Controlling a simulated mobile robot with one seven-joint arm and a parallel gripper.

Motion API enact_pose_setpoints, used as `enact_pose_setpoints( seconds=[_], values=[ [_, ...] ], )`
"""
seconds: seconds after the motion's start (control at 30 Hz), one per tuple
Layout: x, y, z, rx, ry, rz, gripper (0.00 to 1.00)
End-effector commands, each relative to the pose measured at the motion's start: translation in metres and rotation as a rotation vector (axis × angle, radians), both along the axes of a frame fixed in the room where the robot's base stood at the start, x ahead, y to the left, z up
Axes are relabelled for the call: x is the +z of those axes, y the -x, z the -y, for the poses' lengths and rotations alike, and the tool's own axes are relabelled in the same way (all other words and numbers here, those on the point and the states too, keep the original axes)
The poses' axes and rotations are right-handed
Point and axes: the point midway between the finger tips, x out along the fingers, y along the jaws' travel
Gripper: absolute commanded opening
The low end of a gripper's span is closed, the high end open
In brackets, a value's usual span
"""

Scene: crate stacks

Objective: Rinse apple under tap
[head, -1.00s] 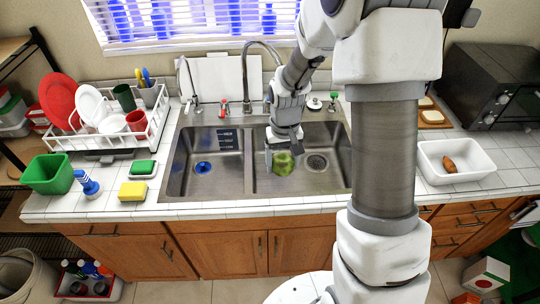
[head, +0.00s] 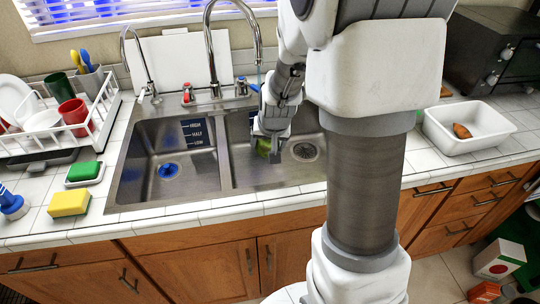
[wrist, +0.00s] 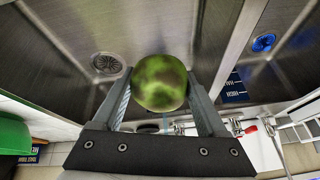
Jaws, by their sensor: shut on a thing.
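The green apple (head: 263,147) is in the right basin of the steel sink (head: 240,172), partly hidden by my gripper (head: 270,150) in the head view. In the wrist view the apple (wrist: 160,82) sits between the two fingers of my gripper (wrist: 160,97), which is shut on it. Basin floor shows behind the apple. I cannot tell whether it touches the floor. The tall curved tap (head: 210,50) stands behind the sink, its spout end above and behind my gripper. I see no clear water stream.
A red-handled knob (head: 187,93) and a blue-handled knob (head: 241,86) flank the tap. A thinner tap (head: 126,50) stands left. The dish rack (head: 85,135), yellow sponge (head: 69,203) and green sponge (head: 83,171) are left. A white tub (head: 445,135) is right. The left basin is empty.

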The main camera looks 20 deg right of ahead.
Motion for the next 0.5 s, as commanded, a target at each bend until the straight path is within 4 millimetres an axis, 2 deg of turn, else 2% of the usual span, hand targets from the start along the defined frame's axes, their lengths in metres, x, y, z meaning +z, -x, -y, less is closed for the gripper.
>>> enact_pose_setpoints(
  seconds=[0.1,0.27,0.5],
  values=[
    [0.0,-0.002,0.008,-0.033,0.001,0.036,0.12],
    [0.002,-0.009,0.011,-0.041,0.002,0.041,0.12],
    [0.002,-0.035,0.016,-0.04,0.002,0.04,0.12]
  ],
)
